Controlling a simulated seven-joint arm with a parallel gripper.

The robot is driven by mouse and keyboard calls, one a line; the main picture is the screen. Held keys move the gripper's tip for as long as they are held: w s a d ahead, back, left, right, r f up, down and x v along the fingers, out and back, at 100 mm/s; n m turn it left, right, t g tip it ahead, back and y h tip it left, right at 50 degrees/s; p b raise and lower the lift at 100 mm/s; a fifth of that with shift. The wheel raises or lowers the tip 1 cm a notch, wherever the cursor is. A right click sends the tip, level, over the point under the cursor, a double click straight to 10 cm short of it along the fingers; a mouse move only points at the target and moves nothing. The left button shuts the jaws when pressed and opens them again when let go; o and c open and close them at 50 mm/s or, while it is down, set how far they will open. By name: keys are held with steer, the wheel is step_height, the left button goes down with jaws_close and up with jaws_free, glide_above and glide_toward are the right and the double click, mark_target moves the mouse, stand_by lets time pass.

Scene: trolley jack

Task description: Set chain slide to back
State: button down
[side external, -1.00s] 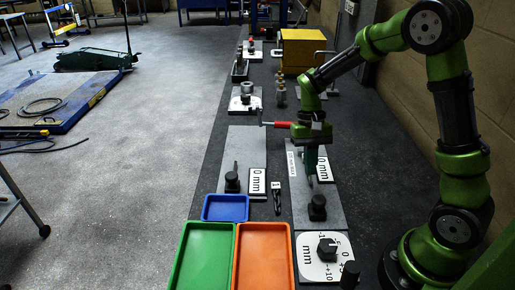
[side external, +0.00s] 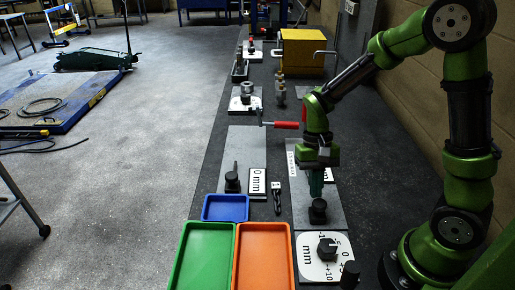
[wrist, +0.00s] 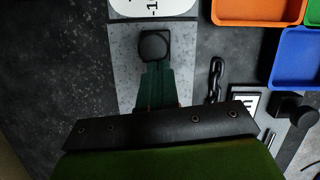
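Two grey slide plates lie on the dark bench. The right plate (side external: 304,216) carries a black knob (side external: 318,212) near its front end. The left plate (side external: 256,146) carries another black knob (side external: 232,182). A dark chain piece (side external: 277,202) lies between the plates; it also shows in the wrist view (wrist: 215,80). I cannot tell which plate is the chain slide. My gripper (side external: 316,194) points down over the right plate, just behind its knob. In the wrist view, the green fingers (wrist: 155,72) look closed together beside the knob (wrist: 153,46). Contact is unclear.
Blue (side external: 225,208), green (side external: 203,258) and orange (side external: 262,258) trays stand front left. A white dial plate (side external: 322,262) lies in front of the right plate. A red-handled crank (side external: 285,125) and yellow box (side external: 302,52) are behind. A wall borders the right.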

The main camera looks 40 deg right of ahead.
steer(key=shift+s+a+f, duration=0.15)
steer(key=shift+s+a, duration=0.25)
steer(key=shift+s, duration=0.1)
steer(key=w, duration=0.1)
steer(key=w+d, duration=0.2)
steer(key=shift+w+d+r, duration=0.2)
steer(key=shift+r, duration=0.1)
steer(key=w+d+r+n+h, duration=0.1)
steer(key=w+r+n, duration=0.4)
steer(key=r, duration=0.5)
steer(key=shift+m+g, duration=0.4)
steer(key=shift+m, duration=0.3)
steer(key=x, duration=0.6)
steer(key=w+x, duration=0.1)
steer(key=x, duration=0.3)
steer(key=shift+f, duration=0.15)
steer(key=shift+s+a, duration=0.2)
steer(key=shift+s, duration=0.4)
steer(key=shift+s+a, duration=0.2)
steer(key=shift+s, duration=0.4)
steer(key=shift+s+a+f, duration=0.15)
steer(key=shift+s+a, duration=0.05)
steer(key=shift+s, duration=0.45)
